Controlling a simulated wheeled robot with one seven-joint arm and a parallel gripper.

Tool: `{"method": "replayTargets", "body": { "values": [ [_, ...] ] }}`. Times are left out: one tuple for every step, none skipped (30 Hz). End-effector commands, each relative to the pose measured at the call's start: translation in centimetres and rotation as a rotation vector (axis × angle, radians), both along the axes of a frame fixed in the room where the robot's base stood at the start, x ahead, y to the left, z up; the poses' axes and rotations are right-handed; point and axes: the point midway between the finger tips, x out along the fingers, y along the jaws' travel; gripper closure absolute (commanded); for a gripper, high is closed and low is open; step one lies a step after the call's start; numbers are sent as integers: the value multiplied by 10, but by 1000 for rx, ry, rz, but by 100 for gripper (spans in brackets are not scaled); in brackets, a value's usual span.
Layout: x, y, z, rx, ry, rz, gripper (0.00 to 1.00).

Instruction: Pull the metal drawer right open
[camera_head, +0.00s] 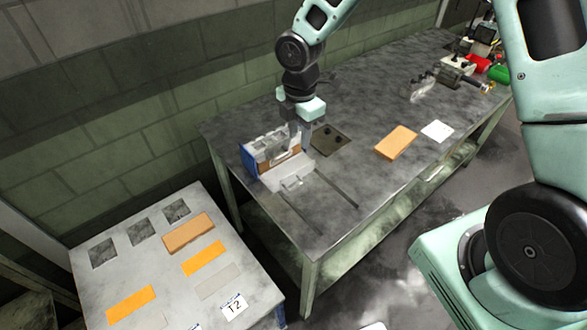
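The metal drawer (285,173) is a light grey piece at the front of a blue-sided unit (249,160) on the long workbench. A small raised handle (292,183) shows on its front part. Two dark parallel rails or slots run from it across the bench top toward the front edge. An orange-brown strip shows between the drawer and the grey top of the unit. My gripper (299,140) points down at the unit's right side, behind and above the handle. Its fingertips partly overlap the unit, so I cannot tell if they touch it or hold anything.
The long workbench (345,95) has a dark plate (329,139), an orange block (396,142) and a white card (437,131) to the right. A lower table (90,272) with orange blocks stands at the front left. The bench between the rails is clear.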

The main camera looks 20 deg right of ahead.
Motion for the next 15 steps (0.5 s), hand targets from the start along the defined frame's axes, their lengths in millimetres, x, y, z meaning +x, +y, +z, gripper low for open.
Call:
{"method": "replayTargets", "body": {
  "values": [
    [2, -1, -2, 1, 1, 11, 70],
    [2, -1, -4, 1, 1, 15, 70],
    [2, -2, -8, 0, 2, 18, 70],
    [2, -1, -11, 0, 3, 18, 70],
    [2, -1, -14, -1, 3, 18, 70],
    [1, -1, -19, 0, 3, 17, 70],
    [1, -1, -24, -1, 5, 17, 70],
    [1, -1, -30, -1, 5, 18, 70],
    [1, -1, -37, -2, 6, 18, 70],
    [1, 0, -43, -1, 5, 18, 70],
    [1, 0, -50, -1, 6, 16, 70],
    [1, -1, -58, -1, 5, 17, 70],
    [0, 0, -64, -2, 6, 18, 70],
    [1, -1, -70, -1, 5, 17, 70],
    [0, -1, -79, -1, 6, 16, 70]
  ]
}}
